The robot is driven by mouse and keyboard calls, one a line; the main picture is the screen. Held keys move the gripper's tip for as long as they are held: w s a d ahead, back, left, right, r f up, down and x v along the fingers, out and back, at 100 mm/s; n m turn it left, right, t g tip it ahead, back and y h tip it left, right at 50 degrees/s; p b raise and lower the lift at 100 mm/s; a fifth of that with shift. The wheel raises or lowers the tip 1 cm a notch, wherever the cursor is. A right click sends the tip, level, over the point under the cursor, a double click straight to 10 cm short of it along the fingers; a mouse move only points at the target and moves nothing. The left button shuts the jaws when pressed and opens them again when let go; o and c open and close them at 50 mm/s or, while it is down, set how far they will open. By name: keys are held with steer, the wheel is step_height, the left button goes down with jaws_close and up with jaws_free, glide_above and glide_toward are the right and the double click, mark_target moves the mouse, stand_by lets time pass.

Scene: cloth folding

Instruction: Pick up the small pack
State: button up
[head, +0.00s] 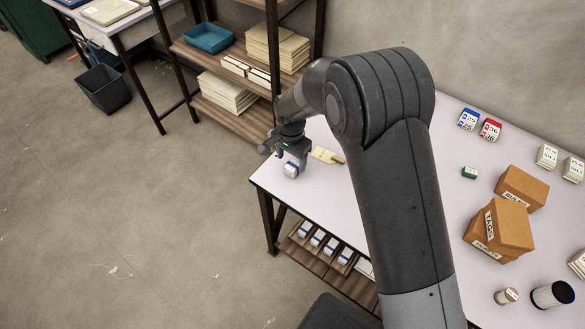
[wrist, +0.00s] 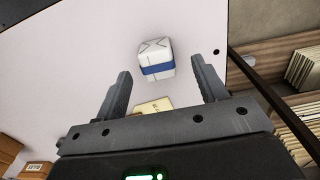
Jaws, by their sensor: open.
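The small pack (wrist: 157,58) is a white block with a blue band. In the wrist view it lies on the white table just beyond the gap between my fingertips. In the head view the pack (head: 291,170) is near the table's left corner, directly below my gripper (head: 290,160). My gripper (wrist: 168,78) is open, with a finger on each side and nothing visibly held. Whether the pack sits partly between the fingers in the head view is too small to tell.
A yellowish tag (head: 327,155) lies right of the pack. Cardboard boxes (head: 497,229), a green block (head: 469,173) and number blocks (head: 490,130) stand further right. The table edge (head: 300,213) is close. A wooden shelf (head: 215,62) stands behind.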

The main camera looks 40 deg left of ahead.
mark_target(293, 165)
step_height(293, 165, down, 4)
steer(key=shift+w+d+f, duration=0.1)
steer(key=shift+d+f, duration=0.05)
steer(key=shift+f, duration=0.05)
steer(key=shift+c, duration=0.5)
steer(key=c, duration=1)
steer(key=shift+o, duration=0.2)
steer(key=shift+r, duration=0.15)
